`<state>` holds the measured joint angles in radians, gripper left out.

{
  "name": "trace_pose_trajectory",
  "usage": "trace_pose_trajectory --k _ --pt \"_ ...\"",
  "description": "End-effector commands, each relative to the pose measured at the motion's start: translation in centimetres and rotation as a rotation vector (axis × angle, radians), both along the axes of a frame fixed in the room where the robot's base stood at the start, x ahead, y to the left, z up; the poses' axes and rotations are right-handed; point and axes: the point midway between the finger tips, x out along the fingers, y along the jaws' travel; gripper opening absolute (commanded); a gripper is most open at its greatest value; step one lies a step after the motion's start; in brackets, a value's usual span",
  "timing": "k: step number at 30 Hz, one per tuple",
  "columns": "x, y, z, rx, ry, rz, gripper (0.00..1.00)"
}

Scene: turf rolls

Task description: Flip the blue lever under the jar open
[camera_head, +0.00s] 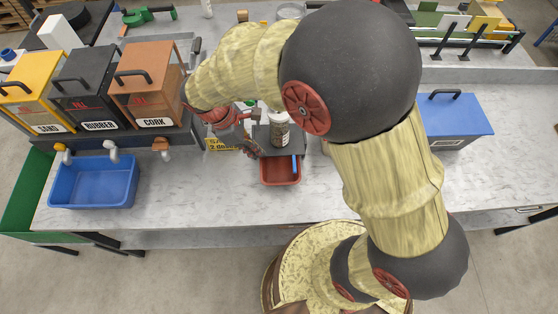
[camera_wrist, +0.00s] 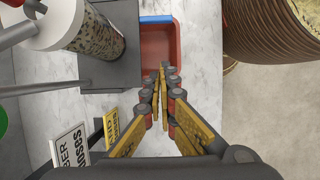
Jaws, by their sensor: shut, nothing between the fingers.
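The clear jar of speckled granules (camera_head: 278,130) stands upright in a dark grey stand (camera_head: 262,135); the jar (camera_wrist: 98,38) and stand (camera_wrist: 122,72) also show in the wrist view. The blue lever (camera_head: 295,164) is a narrow strip by the right side of the red tray (camera_head: 280,179), in front of the stand. In the wrist view the lever (camera_wrist: 156,19) lies along the tray's far edge (camera_wrist: 177,45). My gripper (camera_wrist: 164,72) is shut and empty, its tips over the tray's near side, apart from the lever. In the head view my arm hides part of the stand.
A yellow dose sign (camera_head: 222,144) stands left of the stand, beside my gripper. Yellow, black and orange bins (camera_head: 150,80) stand at left above a blue tub (camera_head: 95,183). A blue box (camera_head: 458,117) is at right.

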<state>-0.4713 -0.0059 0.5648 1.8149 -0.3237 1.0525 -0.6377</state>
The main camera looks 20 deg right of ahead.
Motion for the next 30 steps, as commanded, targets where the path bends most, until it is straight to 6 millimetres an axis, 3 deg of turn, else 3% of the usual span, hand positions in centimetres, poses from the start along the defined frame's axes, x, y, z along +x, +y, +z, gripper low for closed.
trace_pose_trajectory --k 5,19,24,30 --pt "-0.2 -0.5 -1.4 -0.001 0.002 -0.002 0.00" --pt "-1.1 -3.7 -9.6 -0.001 0.001 -0.003 0.00" --pt "-1.6 -6.1 -9.3 0.001 -0.002 -0.004 0.00" --pt "-2.0 -7.3 -9.3 0.000 0.000 -0.003 0.00"
